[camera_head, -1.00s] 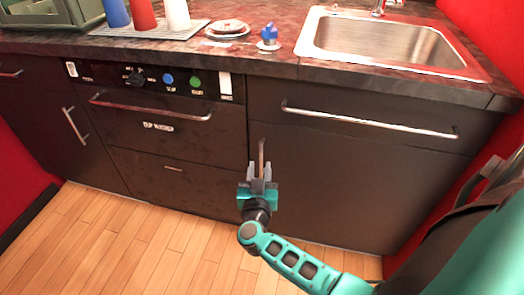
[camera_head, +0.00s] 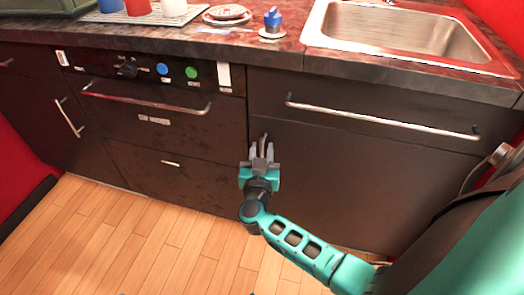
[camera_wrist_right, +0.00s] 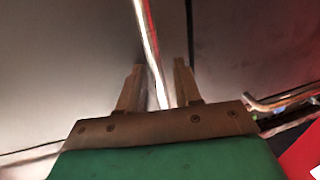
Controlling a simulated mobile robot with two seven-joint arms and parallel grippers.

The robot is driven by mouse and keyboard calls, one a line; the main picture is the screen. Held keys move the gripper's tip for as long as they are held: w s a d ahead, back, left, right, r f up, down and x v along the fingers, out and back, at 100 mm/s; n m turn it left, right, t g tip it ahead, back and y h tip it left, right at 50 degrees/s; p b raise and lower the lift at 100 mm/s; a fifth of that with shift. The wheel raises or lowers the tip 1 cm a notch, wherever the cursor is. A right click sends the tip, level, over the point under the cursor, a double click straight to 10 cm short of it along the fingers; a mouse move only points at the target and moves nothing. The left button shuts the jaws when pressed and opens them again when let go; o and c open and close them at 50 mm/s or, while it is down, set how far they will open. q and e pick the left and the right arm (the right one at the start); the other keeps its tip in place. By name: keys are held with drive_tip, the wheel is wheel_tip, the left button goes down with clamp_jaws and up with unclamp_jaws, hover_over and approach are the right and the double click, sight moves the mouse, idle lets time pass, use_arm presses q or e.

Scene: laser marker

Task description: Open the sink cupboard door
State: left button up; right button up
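The sink cupboard door (camera_head: 350,185) is a dark panel below the sink and looks closed. Its thin metal handle (camera_head: 263,138) stands upright near the door's left edge, and its lower part is hidden by my right gripper. My right gripper (camera_head: 262,153) is at this handle. In the right wrist view the handle (camera_wrist_right: 148,45) runs down between the two fingers (camera_wrist_right: 157,75), which stand apart on either side of it. I see a gap on the right side of the bar. My left gripper is not in view.
A drawer with a long horizontal handle (camera_head: 380,118) lies just above the door. The dishwasher front (camera_head: 150,130) is to the left. The sink (camera_head: 400,35) is set in the countertop above. The wooden floor (camera_head: 130,240) in front is clear.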

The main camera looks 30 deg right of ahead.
clamp_jaws()
idle(0.5)
